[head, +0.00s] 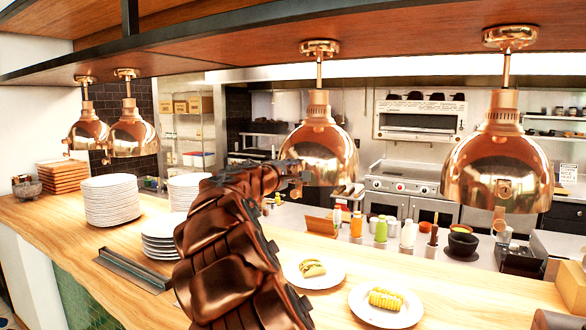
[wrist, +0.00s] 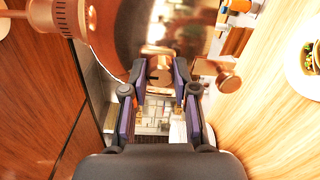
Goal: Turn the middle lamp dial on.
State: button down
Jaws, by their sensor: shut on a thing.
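Copper heat lamps hang in a row from the wooden shelf in the head view. My gripper (head: 296,180) is raised to the left side of the lamp near the centre (head: 330,150). The arm hides part of that lamp's rim. In the wrist view the lamp's dome (wrist: 120,35) fills the top, and my gripper (wrist: 161,76) is shut on a small copper dial (wrist: 160,74) below it. The fingers stand on either side of the dial. I cannot tell which way the dial is turned.
The right lamp (head: 498,165) has its own dial (head: 499,214). Two lamps (head: 132,135) hang far left. Another round copper knob (wrist: 229,80) is right of my fingers.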

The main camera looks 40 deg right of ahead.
dwell(0.4)
jog(key=c, duration=0.9)
grip_release()
jog(key=v, duration=1.2)
jog(key=shift+f, duration=0.1)
